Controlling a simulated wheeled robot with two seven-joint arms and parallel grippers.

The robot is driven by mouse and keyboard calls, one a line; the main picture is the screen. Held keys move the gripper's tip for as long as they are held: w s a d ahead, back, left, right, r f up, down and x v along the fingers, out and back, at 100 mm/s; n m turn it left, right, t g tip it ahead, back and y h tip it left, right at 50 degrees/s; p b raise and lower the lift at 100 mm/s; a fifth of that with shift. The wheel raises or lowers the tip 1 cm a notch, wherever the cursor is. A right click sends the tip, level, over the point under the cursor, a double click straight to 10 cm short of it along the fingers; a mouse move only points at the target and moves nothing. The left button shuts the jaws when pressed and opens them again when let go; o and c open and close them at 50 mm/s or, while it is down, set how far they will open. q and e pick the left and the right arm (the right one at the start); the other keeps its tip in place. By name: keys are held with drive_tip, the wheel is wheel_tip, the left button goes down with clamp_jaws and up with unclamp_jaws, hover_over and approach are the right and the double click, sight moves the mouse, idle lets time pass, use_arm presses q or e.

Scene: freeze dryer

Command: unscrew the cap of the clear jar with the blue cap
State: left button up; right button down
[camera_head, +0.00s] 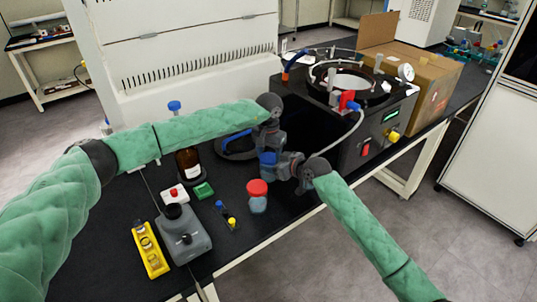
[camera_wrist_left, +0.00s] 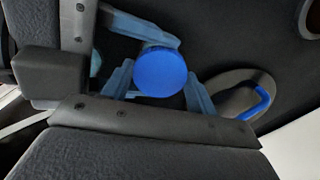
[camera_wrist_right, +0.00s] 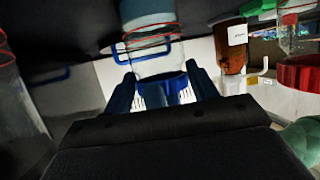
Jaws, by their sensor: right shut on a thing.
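The clear jar (camera_wrist_right: 152,62) with the blue cap (camera_head: 267,158) stands upright on the black bench. The cap also shows from above in the left wrist view (camera_wrist_left: 160,72). My right gripper (camera_head: 284,167) reaches in from the right and is shut on the jar. In the inverted right wrist view its fingers (camera_wrist_right: 164,88) flank the jar near the cap. My left gripper (camera_head: 268,147) points down from above. In the left wrist view its fingers (camera_wrist_left: 160,88) stand on either side of the cap, open, with a narrow gap visible.
A red-capped jar (camera_head: 257,196) stands close in front. A round plate with a blue handle (camera_head: 238,141) is behind; the freeze dryer (camera_head: 375,135) stands right.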

use_arm(q)
drive_tip(key=shift+c, duration=0.5)
drive_tip(key=shift+n, duration=1.7)
drive_tip(key=o, duration=1.1)
drive_tip(key=shift+r, duration=2.25)
use_arm(e)
drive_tip(key=shift+c, duration=1.8)
unclamp_jaws()
